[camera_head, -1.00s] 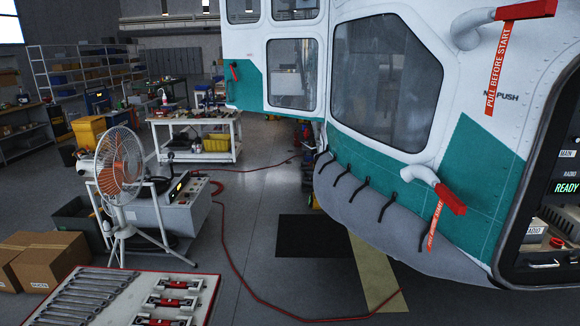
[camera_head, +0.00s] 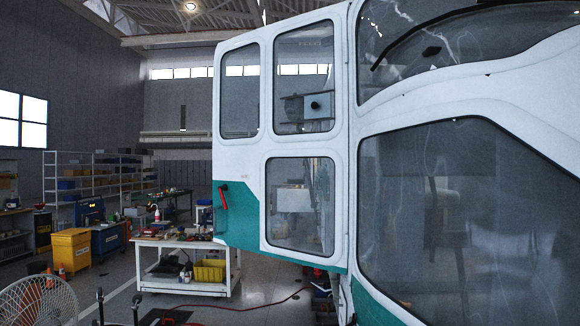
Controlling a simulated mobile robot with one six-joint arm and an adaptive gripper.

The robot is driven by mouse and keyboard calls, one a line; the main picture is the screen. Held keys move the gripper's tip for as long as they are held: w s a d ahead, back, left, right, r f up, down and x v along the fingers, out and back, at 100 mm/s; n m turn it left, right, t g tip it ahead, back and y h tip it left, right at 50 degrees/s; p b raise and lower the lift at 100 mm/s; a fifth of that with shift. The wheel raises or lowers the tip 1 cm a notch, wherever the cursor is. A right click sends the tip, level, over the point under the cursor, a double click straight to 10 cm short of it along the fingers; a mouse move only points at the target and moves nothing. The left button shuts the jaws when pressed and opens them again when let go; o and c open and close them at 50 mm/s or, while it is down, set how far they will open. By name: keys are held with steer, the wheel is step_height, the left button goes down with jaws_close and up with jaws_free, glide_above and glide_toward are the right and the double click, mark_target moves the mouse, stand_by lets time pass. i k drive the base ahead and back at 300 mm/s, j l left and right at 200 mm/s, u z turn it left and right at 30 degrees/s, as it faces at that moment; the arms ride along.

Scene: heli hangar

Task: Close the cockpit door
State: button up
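The cockpit door (camera_head: 257,180) is white with a teal lower part and several windows. It stands swung open to the left of the helicopter nose (camera_head: 480,108), joined to the body along its right edge. A red door handle (camera_head: 222,196) sits near the door's free left edge. The door's lower edge hangs above the floor, with part of a white workbench behind it. My gripper is not in view.
A white workbench (camera_head: 186,243) with tools stands beyond the door. A yellow bin (camera_head: 72,250) and shelves (camera_head: 98,180) are at the left. A fan (camera_head: 38,300) is at the lower left. A red hose (camera_head: 265,306) lies on the floor.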

mark_target(285, 175)
steer(key=i+l+u, duration=0.1)
steer(key=i, duration=0.3)
steer(key=i+l+u, duration=0.15)
steer(key=i, duration=0.2)
steer(key=i+j, duration=0.45)
steer(key=i, duration=0.2)
steer(key=i+j, duration=0.5)
steer(key=i, duration=0.15)
steer(key=i+j, duration=0.45)
steer(key=i, duration=0.15)
steer(key=i+j, duration=0.45)
steer(key=i, duration=0.2)
